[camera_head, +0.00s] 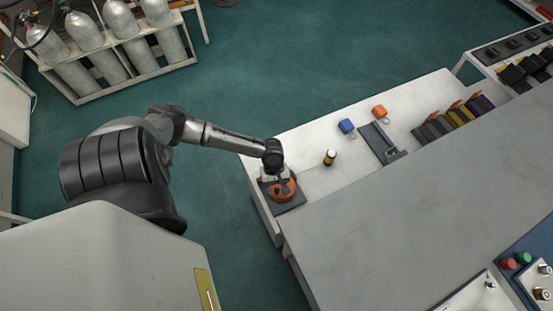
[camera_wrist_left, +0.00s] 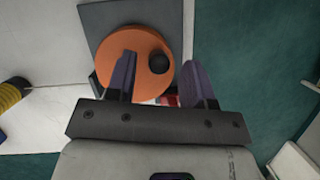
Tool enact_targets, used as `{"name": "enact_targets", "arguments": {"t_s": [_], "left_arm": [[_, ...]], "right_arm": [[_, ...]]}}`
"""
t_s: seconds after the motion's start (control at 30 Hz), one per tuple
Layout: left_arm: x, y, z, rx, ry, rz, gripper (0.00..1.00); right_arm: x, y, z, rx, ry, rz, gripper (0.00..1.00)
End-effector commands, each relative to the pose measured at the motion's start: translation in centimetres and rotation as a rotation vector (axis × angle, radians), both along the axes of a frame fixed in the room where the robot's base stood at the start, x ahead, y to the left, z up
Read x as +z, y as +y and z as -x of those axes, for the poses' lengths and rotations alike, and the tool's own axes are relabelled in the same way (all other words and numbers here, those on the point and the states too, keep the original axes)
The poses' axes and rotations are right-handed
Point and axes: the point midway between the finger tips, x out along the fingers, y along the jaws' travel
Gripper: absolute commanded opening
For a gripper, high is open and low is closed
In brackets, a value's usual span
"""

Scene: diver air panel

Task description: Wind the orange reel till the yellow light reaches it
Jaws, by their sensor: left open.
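The orange reel (camera_head: 283,191) is a round disc on a dark grey square base (camera_head: 291,207) at the near left end of the white bench. In the left wrist view the reel (camera_wrist_left: 135,45) has a dark round knob (camera_wrist_left: 158,62) off its centre. My left gripper (camera_wrist_left: 159,70) is open over the reel, with one finger on each side of the knob; I cannot tell whether they touch it. My right gripper is not in view.
A blue item (camera_head: 346,126), an orange item (camera_head: 379,111) and a grey fixture (camera_head: 382,143) are farther along the bench. A grey worktop (camera_head: 400,210) runs along its right side. A rack of gas cylinders (camera_head: 110,45) stands across the green floor.

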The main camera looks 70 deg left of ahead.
Motion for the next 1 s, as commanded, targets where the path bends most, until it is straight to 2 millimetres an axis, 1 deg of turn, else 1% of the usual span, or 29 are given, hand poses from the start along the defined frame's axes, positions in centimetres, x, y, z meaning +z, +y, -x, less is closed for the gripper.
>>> {"name": "enact_targets", "arguments": {"t_s": [0.03, 0.2, 0.53, 1.0], "left_arm": [[-0.48, -0.21, 0.00, 0.000, 0.000, 0.001, 0.48], [-1.11, -0.51, 0.06, 0.000, 0.000, 0.001, 0.48], [-1.20, -0.55, 0.07, -0.001, 0.000, 0.000, 0.48], [-1.19, -0.54, 0.08, -0.001, 0.000, 0.001, 0.03]], "right_arm": [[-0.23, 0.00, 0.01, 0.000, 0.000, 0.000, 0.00], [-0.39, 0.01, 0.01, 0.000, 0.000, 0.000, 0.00], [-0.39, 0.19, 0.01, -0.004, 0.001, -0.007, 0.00], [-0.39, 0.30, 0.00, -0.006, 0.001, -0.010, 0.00]]}}
